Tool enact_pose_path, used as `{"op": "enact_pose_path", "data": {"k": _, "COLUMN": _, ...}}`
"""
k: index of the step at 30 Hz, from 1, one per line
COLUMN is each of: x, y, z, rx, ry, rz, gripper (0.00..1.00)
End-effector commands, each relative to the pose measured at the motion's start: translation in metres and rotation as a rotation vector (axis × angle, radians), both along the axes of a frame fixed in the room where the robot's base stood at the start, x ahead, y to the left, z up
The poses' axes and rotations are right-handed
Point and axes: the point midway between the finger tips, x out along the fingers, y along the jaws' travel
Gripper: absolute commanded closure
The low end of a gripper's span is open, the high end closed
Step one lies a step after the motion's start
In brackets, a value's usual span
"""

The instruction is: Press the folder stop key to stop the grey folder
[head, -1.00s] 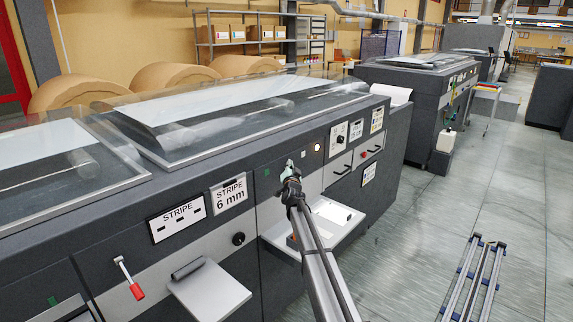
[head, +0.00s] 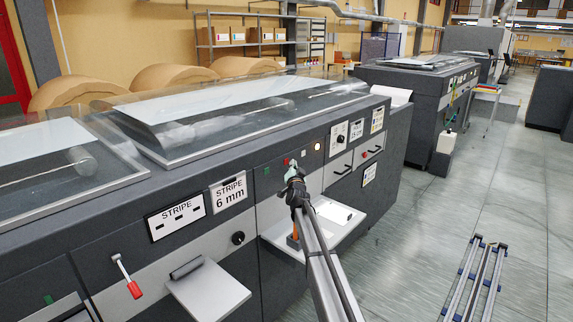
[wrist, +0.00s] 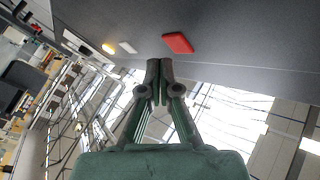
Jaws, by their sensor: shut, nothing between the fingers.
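The grey folder is probably the long dark grey machine, whose front panel (head: 262,182) my gripper faces. A red key (wrist: 178,43) stands out from the panel in the wrist view; only a little red shows by the fingertips in the head view. I see no label on it. My gripper (wrist: 158,64) is shut and empty, its fingertips together just below and left of the red key in the wrist view. I cannot tell whether they touch the panel. A white key (wrist: 128,47) and a lit amber lamp (wrist: 108,48) sit further left there.
A green key (head: 267,170) sits left of my gripper. A white shelf (head: 335,232) juts out below it, with an orange item (head: 293,242) near my arm. Signs and a knob (head: 238,238) are on the front. Blue-and-grey rails (head: 475,275) lie on the floor at right.

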Motion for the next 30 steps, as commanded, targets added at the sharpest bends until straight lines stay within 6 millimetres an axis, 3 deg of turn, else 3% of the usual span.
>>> {"op": "enact_pose_path", "data": {"k": 15, "x": -0.03, "y": -0.031, "z": -0.003, "rx": 0.0, "ry": -0.002, "rz": -0.001, "gripper": 1.0}}
{"op": "enact_pose_path", "data": {"k": 30, "x": -0.031, "y": -0.033, "z": 0.0, "rx": 0.0, "ry": 0.0, "rz": 0.0, "gripper": 1.0}}
